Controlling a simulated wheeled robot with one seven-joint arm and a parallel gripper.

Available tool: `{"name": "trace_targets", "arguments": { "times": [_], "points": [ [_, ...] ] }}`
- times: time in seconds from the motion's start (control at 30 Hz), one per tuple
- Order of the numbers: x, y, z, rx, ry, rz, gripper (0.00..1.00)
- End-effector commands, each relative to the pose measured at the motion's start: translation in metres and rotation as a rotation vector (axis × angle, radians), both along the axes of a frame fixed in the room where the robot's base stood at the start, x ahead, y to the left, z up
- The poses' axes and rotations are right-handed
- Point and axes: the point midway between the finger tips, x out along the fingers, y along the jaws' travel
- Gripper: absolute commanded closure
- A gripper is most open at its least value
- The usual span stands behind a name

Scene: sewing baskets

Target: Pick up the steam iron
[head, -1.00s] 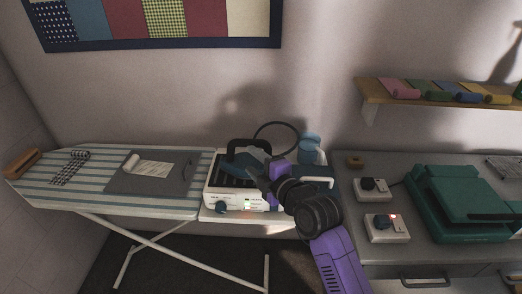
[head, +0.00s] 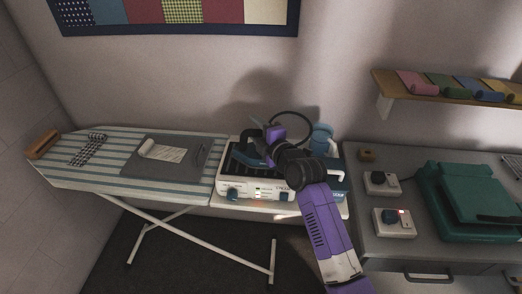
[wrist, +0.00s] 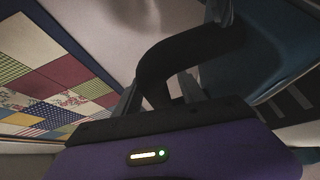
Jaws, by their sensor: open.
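The steam iron (head: 247,157), blue with a dark arched handle, sits on the ribbed top of its white base (head: 238,188) at the right end of the ironing board. My gripper (head: 264,137) is over the iron and covers part of it in the head view. In the wrist view the dark handle (wrist: 168,62) arches in front of my open gripper (wrist: 160,90), with a grey finger to each side of it. I cannot tell whether a finger touches the handle. A blue surface (wrist: 275,45) shows to the right there.
The ironing board (head: 85,180) carries a grey mat (head: 145,172) with a pale cloth roll. A black hose loops behind the iron. A blue container (head: 322,138) stands behind my wrist. The grey counter (head: 365,210) at right holds two small dial boxes and a green machine (head: 465,195).

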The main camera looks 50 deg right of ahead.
Motion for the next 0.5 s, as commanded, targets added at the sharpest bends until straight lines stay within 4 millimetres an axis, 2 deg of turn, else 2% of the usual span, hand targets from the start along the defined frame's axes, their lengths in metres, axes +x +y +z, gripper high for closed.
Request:
{"name": "trace_targets", "arguments": {
  "times": [0.2,0.43,0.5],
  "points": [
    [0.0005,0.0,-0.0005,0.0,0.0,0.0,0.54],
    [0.0003,0.0001,-0.0004,0.0,0.0,0.0,0.99],
    [0.0003,0.0001,-0.0005,0.0,0.0,0.0,1.0]
  ]
}}
